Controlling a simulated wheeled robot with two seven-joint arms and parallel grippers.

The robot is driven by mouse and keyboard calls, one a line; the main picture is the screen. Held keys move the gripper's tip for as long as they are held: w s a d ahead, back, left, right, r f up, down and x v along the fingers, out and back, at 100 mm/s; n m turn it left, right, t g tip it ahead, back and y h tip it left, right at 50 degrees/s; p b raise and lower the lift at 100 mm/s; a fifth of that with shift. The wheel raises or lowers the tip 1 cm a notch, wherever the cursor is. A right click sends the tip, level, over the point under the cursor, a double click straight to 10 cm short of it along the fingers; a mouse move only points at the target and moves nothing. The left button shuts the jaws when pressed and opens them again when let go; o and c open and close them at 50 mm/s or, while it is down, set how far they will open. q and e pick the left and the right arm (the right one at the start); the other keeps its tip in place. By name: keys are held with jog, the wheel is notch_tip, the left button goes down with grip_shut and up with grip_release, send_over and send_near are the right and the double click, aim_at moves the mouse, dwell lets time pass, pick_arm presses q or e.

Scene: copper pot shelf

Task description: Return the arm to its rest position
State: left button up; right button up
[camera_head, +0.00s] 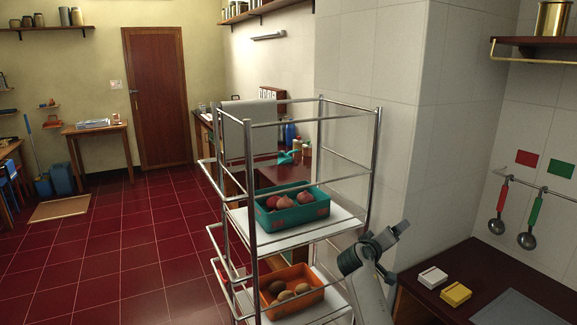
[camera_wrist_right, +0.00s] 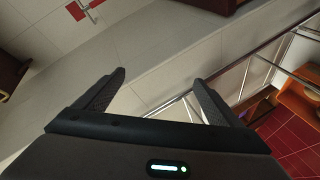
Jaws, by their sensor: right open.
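A copper-coloured pot (camera_head: 553,18) stands on the wall shelf (camera_head: 535,42) at the top right of the head view, cut off by the top edge. My right arm rises from the bottom of the head view, beside the metal cart. In the right wrist view my right gripper (camera_wrist_right: 160,77) has its two dark fingers spread apart with nothing between them. The pot is not in the right wrist view. My left gripper is in neither view.
The metal cart (camera_head: 246,170) stands close to my arm, holding a teal crate (camera_head: 290,222) and an orange crate (camera_head: 312,299) of produce. A dark counter (camera_head: 480,262) lies right, with white and yellow blocks. Two ladles hang above it. Open red floor (camera_head: 120,255) is left.

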jog(key=s+a+f+n+g+y+b, duration=0.15)
jog(key=s+f, duration=0.35)
jog(key=f, duration=0.9)
jog(key=s+a+f+g+y, duration=0.15)
jog(key=s+f, duration=0.35)
jog(key=f, duration=0.9)
jog(key=s+a+f+n+y+b, duration=0.15)
jog(key=s+f, duration=0.35)
jog(key=f, duration=0.8)
jog(key=s+f+g+y, duration=0.2)
jog(key=s+f, duration=1)
jog(key=f, duration=0.3)
jog(key=s+a+f+m+g+y+b, duration=0.1)
jog(key=s+f+g, duration=0.1)
jog(key=s+f, duration=0.8)
jog(key=s+f+m+g+y+b, duration=0.1)
jog(key=s+f, duration=0.4)
jog(key=s, duration=0.9)
jog(key=s+f+m+g, duration=0.1)
jog(key=s+f, duration=0.3)
jog(key=s, duration=1.1)
jog(key=s+d+f+g+b, duration=0.1)
jog(key=s+f, duration=0.3)
jog(key=s, duration=1.1)
jog(key=shift+s+m+g+y, duration=0.3)
jog(key=shift+m+g+y, duration=0.1)
jog(key=shift+g+y, duration=0.1)
jog(key=shift+f, duration=0.1)
